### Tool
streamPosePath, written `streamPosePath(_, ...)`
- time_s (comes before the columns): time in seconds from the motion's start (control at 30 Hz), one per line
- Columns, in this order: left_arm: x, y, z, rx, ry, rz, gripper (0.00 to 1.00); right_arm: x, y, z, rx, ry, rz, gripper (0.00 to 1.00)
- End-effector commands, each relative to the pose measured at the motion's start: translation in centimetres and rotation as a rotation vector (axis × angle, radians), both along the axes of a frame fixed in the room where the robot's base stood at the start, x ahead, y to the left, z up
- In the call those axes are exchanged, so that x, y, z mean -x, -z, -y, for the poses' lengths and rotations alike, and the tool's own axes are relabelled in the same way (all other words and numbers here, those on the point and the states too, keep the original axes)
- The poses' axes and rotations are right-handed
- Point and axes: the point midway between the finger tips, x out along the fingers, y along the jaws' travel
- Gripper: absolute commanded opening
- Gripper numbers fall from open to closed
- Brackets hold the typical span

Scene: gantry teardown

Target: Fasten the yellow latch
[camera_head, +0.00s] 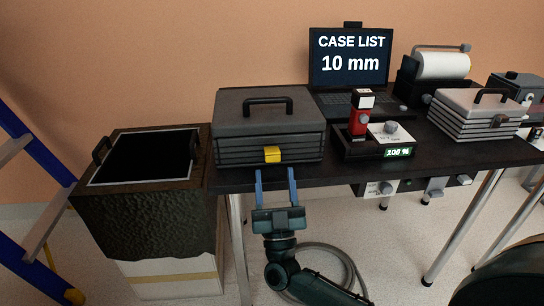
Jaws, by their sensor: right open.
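The yellow latch (272,154) is on the front face of a dark grey case (230,125) with a black top handle, which sits at the left end of the black table. The case lid looks closed; whether the latch is fastened I cannot tell. My right gripper (275,174) is below and in front of the latch, at the table's front edge. Its two blue fingers point up toward the latch, spread apart and empty, with a gap below the latch. My left gripper is not in view.
The black table (300,178) also holds a laptop (349,62) reading "CASE LIST 10 mm", a red device (359,118) on a black unit, a light grey case (475,115) and a paper roll (442,65).

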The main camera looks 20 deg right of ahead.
Motion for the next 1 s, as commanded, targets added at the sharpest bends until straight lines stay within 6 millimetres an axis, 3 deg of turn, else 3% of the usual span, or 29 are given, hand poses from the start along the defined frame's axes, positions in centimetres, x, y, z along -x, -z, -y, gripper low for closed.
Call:
streamPosePath(0.1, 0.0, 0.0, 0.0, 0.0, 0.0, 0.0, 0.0, -1.5, -1.7, 0.4, 0.001, 0.0, 0.004, 0.53)
streamPosePath(0.3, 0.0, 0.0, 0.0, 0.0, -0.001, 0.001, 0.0, -3.1, -3.3, 0.9, 0.001, 0.0, 0.002, 0.53)
streamPosePath(0.67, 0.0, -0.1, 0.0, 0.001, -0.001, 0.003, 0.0, -3.5, -3.6, 1.0, 0.0, -0.001, -0.001, 0.53)
streamPosePath(1.0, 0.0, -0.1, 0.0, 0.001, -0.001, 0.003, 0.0, -3.5, -3.6, 1.0, 0.001, -0.001, 0.0, 0.27)
